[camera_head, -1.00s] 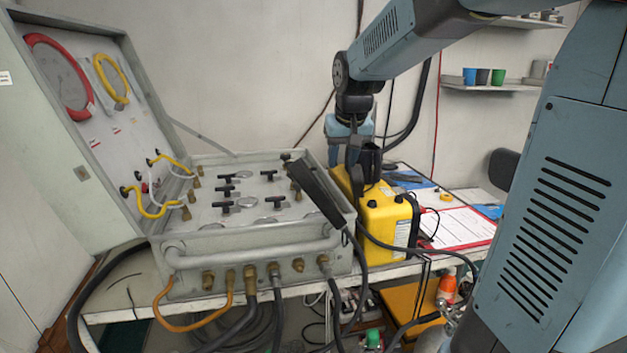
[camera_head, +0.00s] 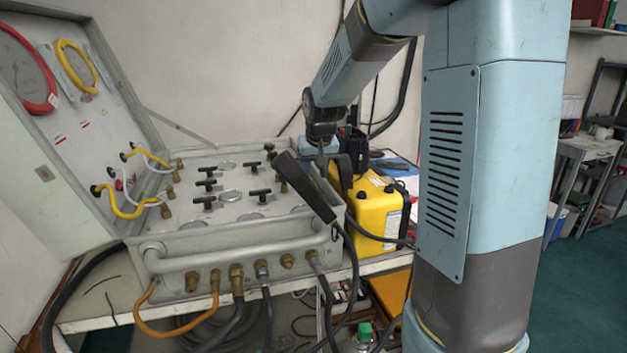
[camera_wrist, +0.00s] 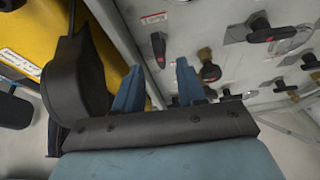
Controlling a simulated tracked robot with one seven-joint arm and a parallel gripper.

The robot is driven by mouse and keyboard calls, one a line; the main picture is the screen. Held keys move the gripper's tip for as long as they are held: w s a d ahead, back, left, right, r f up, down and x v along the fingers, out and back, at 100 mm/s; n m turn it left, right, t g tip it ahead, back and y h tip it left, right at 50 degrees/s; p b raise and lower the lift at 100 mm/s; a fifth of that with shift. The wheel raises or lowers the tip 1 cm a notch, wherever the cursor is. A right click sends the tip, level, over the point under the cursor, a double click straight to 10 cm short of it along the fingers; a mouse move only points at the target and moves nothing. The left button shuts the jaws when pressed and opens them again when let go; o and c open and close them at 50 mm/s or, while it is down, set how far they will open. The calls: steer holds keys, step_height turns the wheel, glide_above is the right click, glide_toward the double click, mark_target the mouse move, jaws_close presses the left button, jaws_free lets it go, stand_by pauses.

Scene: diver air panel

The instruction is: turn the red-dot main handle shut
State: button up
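The air panel (camera_head: 160,217) is an open grey case on a table, with several black T-handles on its light top face. In the wrist view one black handle (camera_wrist: 158,48) lies beyond my fingertips, roughly in line with the gap between them. Another black handle (camera_wrist: 262,30) at the upper right shows a small reddish mark, perhaps the red dot; I cannot be sure. My gripper (camera_wrist: 158,88) has two blue fingers apart with nothing between them. In the head view my wrist is over the panel's right edge, and the fingers are mostly hidden behind a black handset.
A yellow box (camera_head: 378,215) stands against the panel's right side, close to my wrist. The black handset (camera_head: 303,187) leans over the panel's right front corner, with a cable hanging down. A grey pipe rail (camera_head: 235,258) runs along the front. The lid (camera_head: 60,120) stands open at left.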

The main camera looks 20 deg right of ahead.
steer(key=shift+x, duration=1.95)
jaws_close()
